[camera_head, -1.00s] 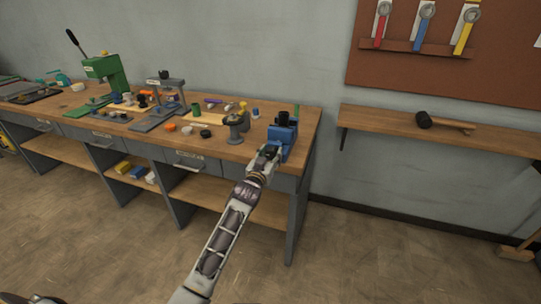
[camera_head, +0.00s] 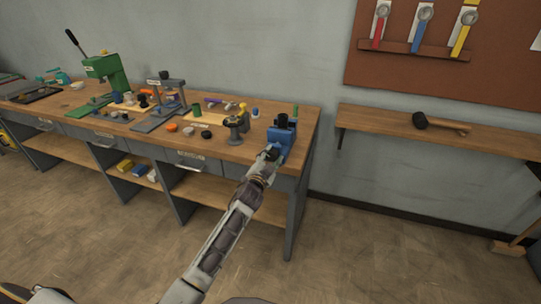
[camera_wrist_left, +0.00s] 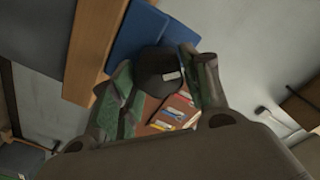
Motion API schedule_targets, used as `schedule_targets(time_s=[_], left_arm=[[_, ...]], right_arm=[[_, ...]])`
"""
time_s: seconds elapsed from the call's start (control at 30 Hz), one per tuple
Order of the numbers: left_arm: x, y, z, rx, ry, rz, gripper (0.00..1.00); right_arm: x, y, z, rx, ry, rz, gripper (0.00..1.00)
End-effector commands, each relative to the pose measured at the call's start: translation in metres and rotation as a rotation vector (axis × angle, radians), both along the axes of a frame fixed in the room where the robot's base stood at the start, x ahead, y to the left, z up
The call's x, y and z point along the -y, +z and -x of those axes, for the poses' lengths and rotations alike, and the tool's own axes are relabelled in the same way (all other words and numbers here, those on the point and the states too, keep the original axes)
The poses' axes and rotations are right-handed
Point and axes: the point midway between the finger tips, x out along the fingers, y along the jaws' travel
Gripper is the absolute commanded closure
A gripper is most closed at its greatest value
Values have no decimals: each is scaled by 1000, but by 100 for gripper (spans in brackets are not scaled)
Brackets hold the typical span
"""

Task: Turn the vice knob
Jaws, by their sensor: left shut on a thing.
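The blue vice (camera_head: 280,142) stands at the right front corner of the workbench. My left gripper (camera_head: 270,156) is at its front side, at the bench edge. In the left wrist view the gripper (camera_wrist_left: 163,80) has its two green-padded fingers on either side of the dark vice knob (camera_wrist_left: 158,70), shut on it. The blue vice body (camera_wrist_left: 138,32) lies just beyond the knob. In the head view the knob is mostly hidden by the gripper. My right gripper is not in view.
The wooden workbench (camera_head: 262,133) holds a small dark stand (camera_head: 237,127) left of the vice, a grey press (camera_head: 168,92) and a green press (camera_head: 108,70). A wall shelf with a mallet (camera_head: 440,124) is at the right. The floor before the bench is clear.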

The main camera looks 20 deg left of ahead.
Motion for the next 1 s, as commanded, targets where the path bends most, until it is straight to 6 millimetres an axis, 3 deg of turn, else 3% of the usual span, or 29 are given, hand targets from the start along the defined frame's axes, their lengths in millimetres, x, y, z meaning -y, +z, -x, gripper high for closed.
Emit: schedule_targets(time_s=[0.6, 1.0], left_arm=[[2, -2, 0, 20, -2, -576, 78], [3, -4, 0, 28, -1, -792, 78]], right_arm=[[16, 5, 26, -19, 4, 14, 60], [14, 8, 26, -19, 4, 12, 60]])
